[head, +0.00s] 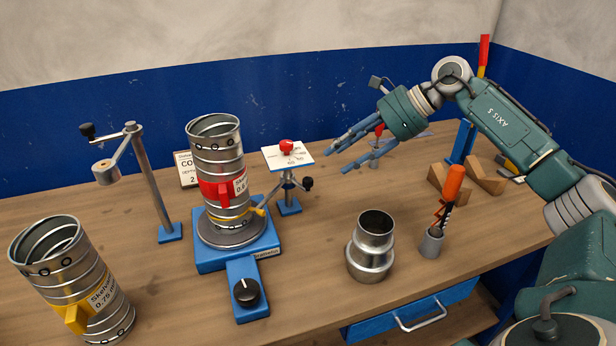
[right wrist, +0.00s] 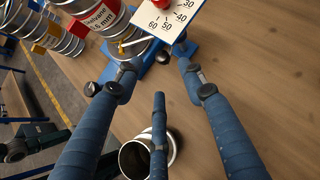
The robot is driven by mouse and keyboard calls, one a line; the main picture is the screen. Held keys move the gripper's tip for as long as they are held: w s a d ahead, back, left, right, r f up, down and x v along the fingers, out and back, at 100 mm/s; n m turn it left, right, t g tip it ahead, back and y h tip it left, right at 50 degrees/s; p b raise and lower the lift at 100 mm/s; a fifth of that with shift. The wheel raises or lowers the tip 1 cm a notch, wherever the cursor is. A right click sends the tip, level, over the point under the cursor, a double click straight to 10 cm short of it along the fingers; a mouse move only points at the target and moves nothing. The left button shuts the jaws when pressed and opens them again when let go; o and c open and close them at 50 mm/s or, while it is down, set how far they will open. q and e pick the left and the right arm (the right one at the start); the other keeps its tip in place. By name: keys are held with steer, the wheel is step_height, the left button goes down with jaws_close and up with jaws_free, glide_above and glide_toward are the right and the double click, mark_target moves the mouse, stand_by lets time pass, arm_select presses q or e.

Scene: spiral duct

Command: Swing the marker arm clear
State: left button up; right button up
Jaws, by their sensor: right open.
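The marker arm (head: 289,198) is a thin metal rod on a post with a blue base (head: 289,207). It has a black knob (head: 307,184) at one end, and its yellow tip (head: 258,210) reaches the side of the standing duct (head: 217,172), which has a red clamp. A white scale card with a red knob (head: 286,147) tops the post. My right gripper (head: 338,158) is open and empty, right of the card and above the table. In the right wrist view the black knob (right wrist: 163,57) appears between the spread fingers. My left gripper is out of view.
A duct with a yellow clamp (head: 75,282) stands at front left. A metal reducer (head: 373,247) and an orange-handled tool (head: 449,190) stand right of centre.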

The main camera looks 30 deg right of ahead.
mark_target(310, 179)
steer(key=p+x, duration=0.1)
steer(key=x, duration=0.3)
steer(key=p+x, duration=0.2)
steer(key=x, duration=0.2)
steer(key=shift+f, duration=0.5)
steer(key=shift+w+a+f, duration=0.3)
steer(key=shift+f, duration=0.25)
steer(key=shift+r, duration=0.15)
jaws_close()
